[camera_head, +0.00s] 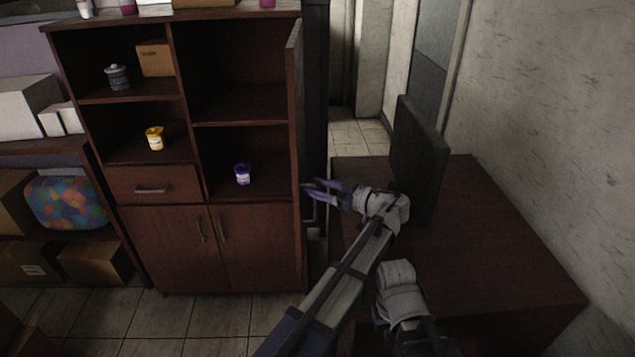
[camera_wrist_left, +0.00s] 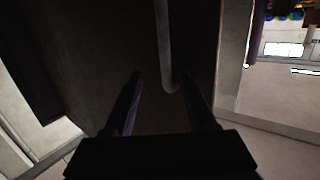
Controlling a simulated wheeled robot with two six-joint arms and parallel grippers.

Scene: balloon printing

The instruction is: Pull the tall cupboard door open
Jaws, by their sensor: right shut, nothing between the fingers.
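The tall cupboard (camera_head: 248,235) stands left of centre in the head view. Its tall door (camera_head: 297,110) is swung out at the right side and shows nearly edge-on. My left gripper (camera_head: 306,188) is open, with its fingers pointing left at the door. In the left wrist view my left gripper (camera_wrist_left: 165,98) shows its two fingers apart, with a pale curved handle (camera_wrist_left: 163,45) beyond and between them, against a dark panel. I cannot tell if they touch. My right gripper (camera_head: 420,338) is low at the bottom, shut and empty; its fingertips are hard to make out.
A brown desk (camera_head: 500,260) with a dark upright panel (camera_head: 420,160) is close on the right. Shelves with boxes (camera_head: 95,262) stand at the left. The cupboard holds a yellow jar (camera_head: 155,138) and a purple jar (camera_head: 242,174). Tiled floor (camera_head: 210,320) lies in front.

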